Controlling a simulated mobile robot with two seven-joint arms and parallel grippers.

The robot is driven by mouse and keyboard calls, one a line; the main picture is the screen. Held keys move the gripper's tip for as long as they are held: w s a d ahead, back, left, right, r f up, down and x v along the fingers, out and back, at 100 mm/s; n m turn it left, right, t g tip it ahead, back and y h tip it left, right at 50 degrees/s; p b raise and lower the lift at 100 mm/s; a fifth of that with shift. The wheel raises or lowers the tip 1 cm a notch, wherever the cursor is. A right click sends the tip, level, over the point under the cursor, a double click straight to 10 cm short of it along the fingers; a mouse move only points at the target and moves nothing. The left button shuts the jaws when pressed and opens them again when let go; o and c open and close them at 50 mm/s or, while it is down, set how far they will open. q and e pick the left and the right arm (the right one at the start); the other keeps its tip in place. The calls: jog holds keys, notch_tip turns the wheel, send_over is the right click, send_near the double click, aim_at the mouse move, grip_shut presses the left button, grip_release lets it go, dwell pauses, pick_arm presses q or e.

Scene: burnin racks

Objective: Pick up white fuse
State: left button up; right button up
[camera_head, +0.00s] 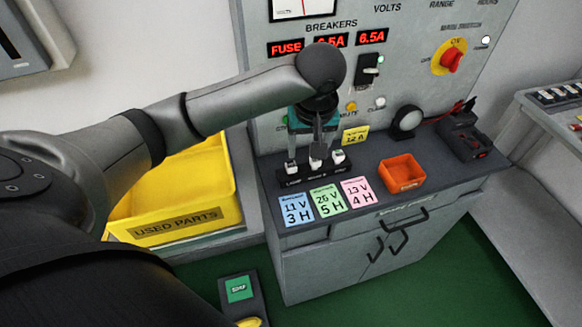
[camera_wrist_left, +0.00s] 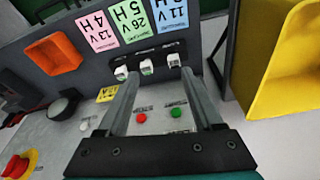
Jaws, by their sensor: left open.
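Three small white-topped pieces, which look like the fuses, stand in a row in a black holder (camera_head: 318,175) on the grey cabinet top. The middle white piece (camera_head: 315,164) also shows in the left wrist view (camera_wrist_left: 146,67). Its neighbours are the left piece (camera_head: 292,167) and the right piece (camera_head: 338,156) in the head view. I cannot tell one fuse type from another. My left gripper (camera_head: 305,148) points down over the row, open and empty. In the left wrist view its fingertips (camera_wrist_left: 158,76) lie apart near the row; contact cannot be told. My right gripper is out of view.
Blue, green and pink cards (camera_head: 327,200) lie in front of the holder. An orange bin (camera_head: 402,173) stands to the right, with a black device (camera_head: 465,138) beyond. The yellow USED PARTS bin (camera_head: 190,222) is at left. The panel (camera_head: 400,85) rises behind.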

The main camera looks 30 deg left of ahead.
pick_arm(q)
notch_tip(320, 180, up, 2)
jog(key=w+a+n, duration=0.1)
jog(key=a+n, duration=0.1)
jog(key=a, duration=0.1)
jog(key=b, duration=0.2)
send_over(291, 165)
jog(key=d, duration=0.1)
jog(key=shift+y, duration=0.3)
jog(key=f, duration=0.9)
jog(key=shift+s+d, duration=0.15)
jog(key=shift+s, duration=0.2)
jog(key=shift+s+b+x, duration=0.15)
jog(key=shift+b+x, duration=0.15)
jog(key=shift+x, duration=1.05)
jog(key=shift+s+b+x, duration=0.1)
jog(key=shift+b+x, duration=0.15)
jog(key=shift+x, duration=1.1)
grip_shut()
jog(key=shift+r, duration=0.1)
notch_tip(291, 165, up, 20)
jog(key=p, duration=0.3)
